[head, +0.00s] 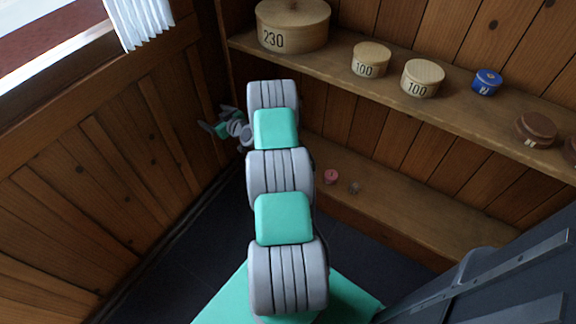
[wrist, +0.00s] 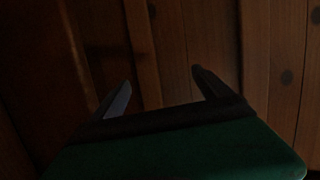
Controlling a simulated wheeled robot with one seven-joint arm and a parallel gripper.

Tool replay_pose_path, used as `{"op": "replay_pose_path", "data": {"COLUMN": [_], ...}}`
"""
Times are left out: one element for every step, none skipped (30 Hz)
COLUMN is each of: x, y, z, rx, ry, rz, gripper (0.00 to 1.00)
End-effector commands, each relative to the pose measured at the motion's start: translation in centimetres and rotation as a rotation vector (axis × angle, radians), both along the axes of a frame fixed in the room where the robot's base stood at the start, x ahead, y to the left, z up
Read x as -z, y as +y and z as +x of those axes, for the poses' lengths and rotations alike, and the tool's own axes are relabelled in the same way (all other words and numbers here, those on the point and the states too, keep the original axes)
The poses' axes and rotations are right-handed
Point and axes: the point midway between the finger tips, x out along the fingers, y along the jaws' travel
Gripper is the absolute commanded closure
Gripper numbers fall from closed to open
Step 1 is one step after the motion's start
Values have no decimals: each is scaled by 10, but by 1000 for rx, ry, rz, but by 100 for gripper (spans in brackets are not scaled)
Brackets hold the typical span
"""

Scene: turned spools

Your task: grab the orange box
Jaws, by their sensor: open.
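I see no orange box in either view. My gripper (wrist: 162,78) shows in the wrist view with its two dark fingers apart and nothing between them; dim wood planks lie beyond. In the head view my gripper (head: 207,127) is small, at the far end of my grey and green arm, near the corner of the wood walls. My own arm hides part of the corner and of the shelves.
An upper shelf (head: 330,60) holds a large round box marked 230 (head: 292,27), two boxes marked 100 (head: 370,60) (head: 422,78), a blue tin (head: 487,82) and a brown round box (head: 536,129). The lower shelf (head: 420,205) bears a pink spool (head: 331,177) and a small brownish thing (head: 354,188).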

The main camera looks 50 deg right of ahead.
Motion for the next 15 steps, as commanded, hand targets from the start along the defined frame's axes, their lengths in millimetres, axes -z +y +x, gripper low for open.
{"op": "replay_pose_path", "data": {"x": [61, 84, 114, 137, 159, 186, 205, 222, 241, 253, 263, 273, 278, 282, 285], "y": [-29, -45, -66, -80, -92, -106, -114, -120, -126, -129, -130, -132, -132, -134, -136], "z": [-23, -38, -60, -79, -98, -125, -145, -165, -189, -204, -218, -232, -241, -246, -249], "rx": [80, 133, 207, 264, 325, 403, 460, 514, 578, 622, 659, 696, 719, 735, 748], "ry": [-42, -74, -115, -143, -169, -198, -216, -230, -246, -253, -259, -266, -268, -270, -273], "rz": [6, 1, -7, -14, -20, -30, -37, -43, -51, -55, -59, -65, -67, -69, -72], "gripper": [12, 12, 12, 12, 12, 12, 12, 12, 12, 12, 12, 12, 12, 12, 12]}}
